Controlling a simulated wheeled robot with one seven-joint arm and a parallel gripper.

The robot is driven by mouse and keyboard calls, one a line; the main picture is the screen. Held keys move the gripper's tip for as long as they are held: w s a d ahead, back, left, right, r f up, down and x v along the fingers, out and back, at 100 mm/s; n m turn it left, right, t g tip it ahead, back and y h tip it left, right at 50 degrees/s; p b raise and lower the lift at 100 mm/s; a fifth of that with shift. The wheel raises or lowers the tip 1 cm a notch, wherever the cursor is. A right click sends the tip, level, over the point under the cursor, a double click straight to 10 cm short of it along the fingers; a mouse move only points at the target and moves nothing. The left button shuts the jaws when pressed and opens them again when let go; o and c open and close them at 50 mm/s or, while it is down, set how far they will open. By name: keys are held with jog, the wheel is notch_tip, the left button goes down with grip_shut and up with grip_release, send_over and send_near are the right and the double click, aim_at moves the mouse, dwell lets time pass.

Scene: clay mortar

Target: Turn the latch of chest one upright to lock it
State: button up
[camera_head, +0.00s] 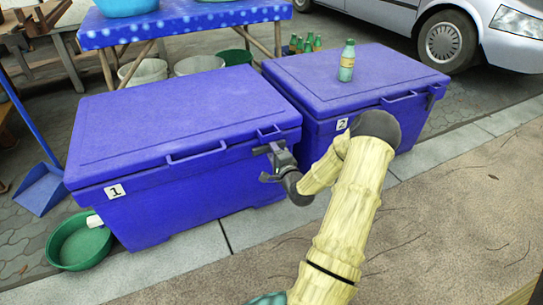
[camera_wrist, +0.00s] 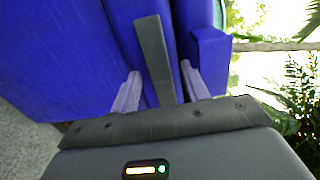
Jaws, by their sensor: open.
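Chest one (camera_head: 180,125) is a blue chest with a closed lid and a white "1" label (camera_head: 115,191), at the left of the head view. My gripper (camera_head: 270,166) is at the right end of its front, by the lid's edge. In the wrist view the latch (camera_wrist: 153,55) is a dark grey bar, close to upright in that picture and slightly tilted. My open gripper (camera_wrist: 160,71) has one pale finger on each side of the latch, with gaps visible. In the head view my gripper and wrist largely hide the latch, so its true angle is unclear there.
Chest two (camera_head: 350,80), also blue and closed, stands close at the right with a green bottle (camera_head: 347,62) on its lid. A green basin (camera_head: 80,243) and a blue dustpan (camera_head: 40,188) lie at the left. Pavement in front is clear.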

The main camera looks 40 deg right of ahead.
jog(key=shift+w+d, duration=0.1)
jog(key=shift+w, duration=0.1)
jog(key=shift+c, duration=0.3)
jog(key=c, duration=0.9)
